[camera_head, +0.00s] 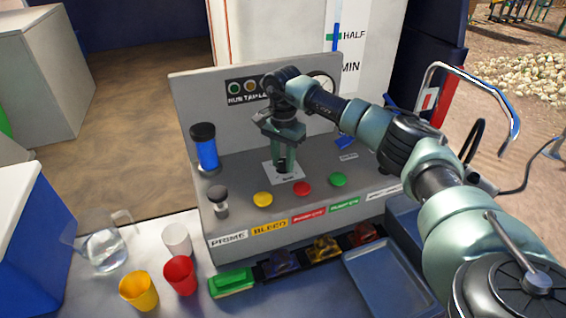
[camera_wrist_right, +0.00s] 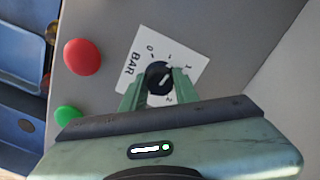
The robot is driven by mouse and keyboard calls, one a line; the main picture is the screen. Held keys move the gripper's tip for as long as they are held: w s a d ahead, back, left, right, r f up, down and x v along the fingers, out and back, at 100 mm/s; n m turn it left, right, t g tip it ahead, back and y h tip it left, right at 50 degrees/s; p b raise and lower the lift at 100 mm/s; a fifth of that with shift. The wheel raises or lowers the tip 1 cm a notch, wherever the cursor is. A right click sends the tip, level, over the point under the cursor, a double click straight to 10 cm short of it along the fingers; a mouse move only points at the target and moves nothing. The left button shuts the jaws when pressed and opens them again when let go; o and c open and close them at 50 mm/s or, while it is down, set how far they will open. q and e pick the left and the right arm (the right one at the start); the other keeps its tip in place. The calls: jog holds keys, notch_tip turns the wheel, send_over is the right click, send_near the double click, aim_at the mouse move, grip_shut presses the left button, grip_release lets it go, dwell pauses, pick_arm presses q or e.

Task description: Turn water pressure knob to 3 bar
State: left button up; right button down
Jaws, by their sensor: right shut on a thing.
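The water pressure knob (camera_wrist_right: 155,73) is small, round and black, with a light pointer line. It sits on a white plate marked BAR (camera_wrist_right: 138,55) with small numbers around it, among them a 0; the others are hard to read. The pointer line is slanted; I cannot tell which number it marks. My right gripper (camera_wrist_right: 157,85) points down at the panel, shut on the knob with a green finger on each side. In the head view the right gripper (camera_head: 284,164) covers most of the knob above the white plate (camera_head: 270,176). My left gripper is not in view.
Yellow (camera_head: 263,199), red (camera_head: 302,188) and green (camera_head: 338,180) buttons sit in front of the knob. A blue cylinder (camera_head: 206,153) stands left. A jug (camera_head: 104,244) and several cups stand on the table. An empty tray (camera_head: 390,278) lies at the front right.

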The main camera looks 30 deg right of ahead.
jog(key=m, duration=0.5)
jog(key=shift+m+b, duration=0.3)
jog(key=shift+b, duration=0.05)
jog(key=m, duration=0.5)
jog(key=shift+m, duration=0.3)
jog(key=m, duration=0.5)
jog(key=shift+d+r, duration=0.1)
jog(key=m, duration=0.5)
jog(key=shift+m, duration=0.4)
jog(key=m, duration=0.5)
jog(key=shift+p, duration=0.35)
jog(key=m, duration=0.5)
jog(key=shift+m+p, duration=0.35)
jog(key=shift+m, duration=0.05)
jog(key=m+p, duration=0.1)
jog(key=m, duration=0.4)
jog(key=shift+m, duration=0.3)
jog(key=m+p, duration=0.1)
jog(key=m, duration=0.3)
jog(key=shift+m, duration=0.3)
